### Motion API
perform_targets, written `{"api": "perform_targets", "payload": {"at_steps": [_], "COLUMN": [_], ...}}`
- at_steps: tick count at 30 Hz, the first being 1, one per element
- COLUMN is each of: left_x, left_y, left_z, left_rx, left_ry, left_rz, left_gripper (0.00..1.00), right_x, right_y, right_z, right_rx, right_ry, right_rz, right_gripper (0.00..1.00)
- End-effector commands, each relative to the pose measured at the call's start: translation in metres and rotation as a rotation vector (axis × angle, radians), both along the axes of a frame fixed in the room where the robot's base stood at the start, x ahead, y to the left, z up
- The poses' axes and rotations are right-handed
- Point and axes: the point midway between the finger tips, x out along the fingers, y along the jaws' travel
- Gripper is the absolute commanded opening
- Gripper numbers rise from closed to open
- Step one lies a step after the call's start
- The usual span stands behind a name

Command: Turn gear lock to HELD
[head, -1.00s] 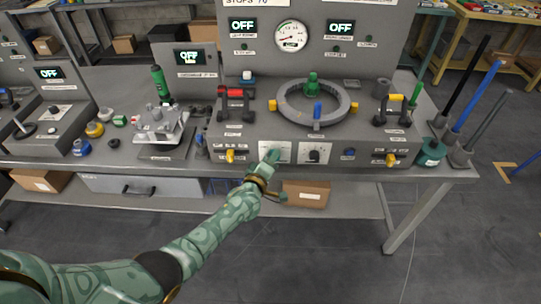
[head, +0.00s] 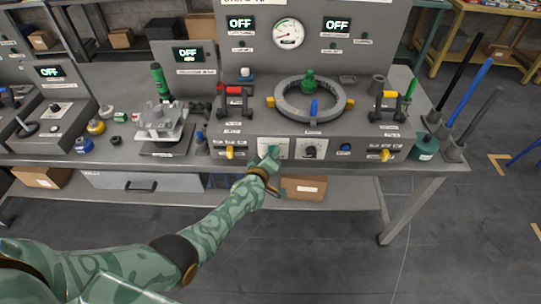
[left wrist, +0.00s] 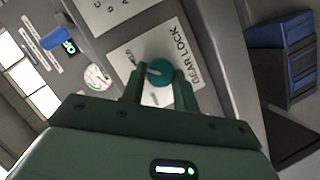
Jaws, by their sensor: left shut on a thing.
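The gear lock is a round teal knob (left wrist: 159,72) on a white plate marked GEAR LOCK (left wrist: 185,50) in the left wrist view. In the head view my left gripper (head: 269,160) is at the white plate (head: 273,146) on the console's front face and covers the knob. My right gripper is not in view.
Right of the plate is a black knob (head: 310,151) on another white plate. A yellow toggle (head: 230,152) sits to the left. Above are a grey ring wheel (head: 312,101), a red-handled lever (head: 233,98) and a yellow-handled lever (head: 389,102). A cardboard box (head: 303,189) sits below.

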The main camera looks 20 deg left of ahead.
Motion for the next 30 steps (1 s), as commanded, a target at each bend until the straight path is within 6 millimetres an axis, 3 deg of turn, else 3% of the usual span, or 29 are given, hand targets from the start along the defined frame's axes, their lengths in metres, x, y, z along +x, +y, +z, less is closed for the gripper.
{"api": "perform_targets", "payload": {"at_steps": [2,3,5,13,17,24,30], "left_x": [-0.002,-0.002,-0.002,-0.002,-0.012,-0.069,-0.12], "left_y": [-0.001,-0.001,-0.001,0.0,0.0,0.002,0.004], "left_z": [-0.003,-0.003,-0.003,-0.001,0.005,0.022,0.032], "left_rx": [0.003,0.003,0.003,0.001,0.0,0.0,0.001], "left_ry": [0.007,0.007,0.006,0.003,0.003,0.002,0.004], "left_rz": [-0.003,-0.003,-0.002,-0.001,0.0,0.0,-0.001], "left_gripper": [0.07,0.41,0.52,0.52,0.52,0.52,0.52], "right_x": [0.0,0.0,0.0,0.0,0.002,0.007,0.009], "right_y": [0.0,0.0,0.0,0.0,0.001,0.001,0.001], "right_z": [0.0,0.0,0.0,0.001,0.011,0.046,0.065], "right_rx": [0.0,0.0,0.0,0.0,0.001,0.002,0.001], "right_ry": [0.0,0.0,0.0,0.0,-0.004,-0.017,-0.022], "right_rz": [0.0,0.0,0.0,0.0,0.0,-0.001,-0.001], "right_gripper": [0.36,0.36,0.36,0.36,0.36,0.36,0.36]}}
